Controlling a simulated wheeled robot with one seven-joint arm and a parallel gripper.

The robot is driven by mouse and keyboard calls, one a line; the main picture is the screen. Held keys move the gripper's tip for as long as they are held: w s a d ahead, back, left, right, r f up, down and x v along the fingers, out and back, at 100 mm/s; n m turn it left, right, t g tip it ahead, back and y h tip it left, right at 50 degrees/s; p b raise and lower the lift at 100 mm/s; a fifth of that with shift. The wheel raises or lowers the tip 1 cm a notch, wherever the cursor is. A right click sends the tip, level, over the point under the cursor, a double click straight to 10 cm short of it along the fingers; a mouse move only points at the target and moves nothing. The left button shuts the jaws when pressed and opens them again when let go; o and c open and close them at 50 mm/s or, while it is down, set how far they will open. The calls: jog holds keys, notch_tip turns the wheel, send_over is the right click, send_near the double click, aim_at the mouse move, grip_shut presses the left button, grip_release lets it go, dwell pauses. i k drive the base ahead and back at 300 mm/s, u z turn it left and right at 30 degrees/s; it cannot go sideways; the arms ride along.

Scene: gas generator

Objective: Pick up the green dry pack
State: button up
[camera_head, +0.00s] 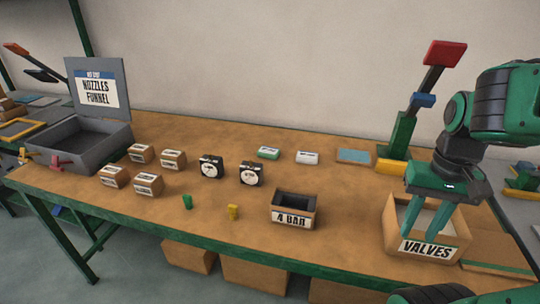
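A small flat pack with green sides and a pale top (268,152) lies on the table toward the back middle, and looks like the green dry pack. A similar white pack (307,157) lies just right of it. My gripper (425,231) is at the right, pointing down over the cardboard box labelled VALVES (385,228). Its two green fingers are apart, with nothing visible between them. It is well to the right of the green pack and apart from it. The box floor is partly hidden by the fingers.
A box labelled 4 BAR (292,219), two black gauges (211,167), several small cartons (147,185), and a green (187,202) and a yellow (233,212) piece stand on the table. A tall red-and-green lever device (403,132) stands behind my gripper. A grey NOZZLES FUNNEL case (97,92) stands open at left.

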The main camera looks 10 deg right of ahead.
aim_at(266, 152)
jog(key=z, duration=2.7)
jog(key=k, duration=1.45)
jog(key=u, duration=1.65)
jog(key=i, duration=0.9)
jog(key=u, duration=0.1)
